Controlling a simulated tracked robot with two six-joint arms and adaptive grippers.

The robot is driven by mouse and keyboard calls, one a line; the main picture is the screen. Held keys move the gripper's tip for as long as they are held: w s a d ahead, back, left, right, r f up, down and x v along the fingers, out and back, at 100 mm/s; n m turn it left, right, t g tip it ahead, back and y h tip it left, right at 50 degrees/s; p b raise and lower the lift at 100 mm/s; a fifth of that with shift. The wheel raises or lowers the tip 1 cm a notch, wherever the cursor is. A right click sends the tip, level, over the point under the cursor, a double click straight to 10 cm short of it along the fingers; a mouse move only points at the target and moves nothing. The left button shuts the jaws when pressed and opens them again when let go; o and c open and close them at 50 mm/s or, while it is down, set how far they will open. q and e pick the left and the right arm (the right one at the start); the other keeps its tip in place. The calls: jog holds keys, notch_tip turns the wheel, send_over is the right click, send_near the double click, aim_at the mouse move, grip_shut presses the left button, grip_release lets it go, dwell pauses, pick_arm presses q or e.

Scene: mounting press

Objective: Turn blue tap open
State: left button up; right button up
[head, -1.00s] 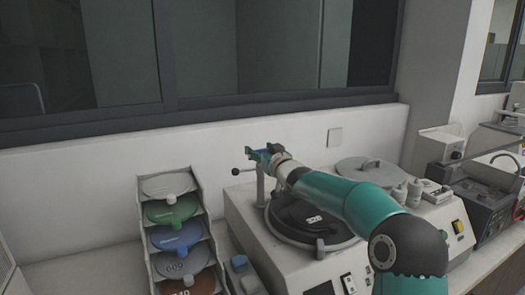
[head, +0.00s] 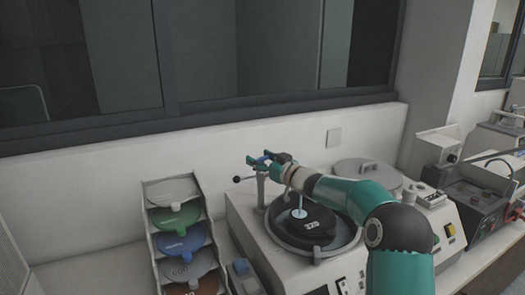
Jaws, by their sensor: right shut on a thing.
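My right gripper (head: 258,160) is at the top of the metal tap post (head: 261,188), above the back left of the grinding machine. It is shut on the blue tap (head: 268,154), which shows only as a small blue patch between the fingers. A pale blue-white stream (head: 299,203) stands below my wrist and ends in a small round patch on the black disc (head: 318,226). My left gripper is out of view.
A black-knobbed lever (head: 238,179) sticks out left of the post. A rack (head: 149,225) of coloured discs stands at the left. A round grey lid (head: 365,170) lies behind my forearm. A window ledge and wall are behind.

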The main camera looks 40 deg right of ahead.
jog(key=shift+n+y, duration=1.4)
jog(key=shift+y, duration=0.8)
jog(key=o, duration=1.2)
jog(key=shift+c, duration=0.2)
jog(key=shift+s, duration=0.1)
jog(key=v, duration=1.1)
jog(key=shift+s+d, duration=0.2)
jog(key=shift+s, duration=0.15)
jog(key=shift+r, duration=0.15)
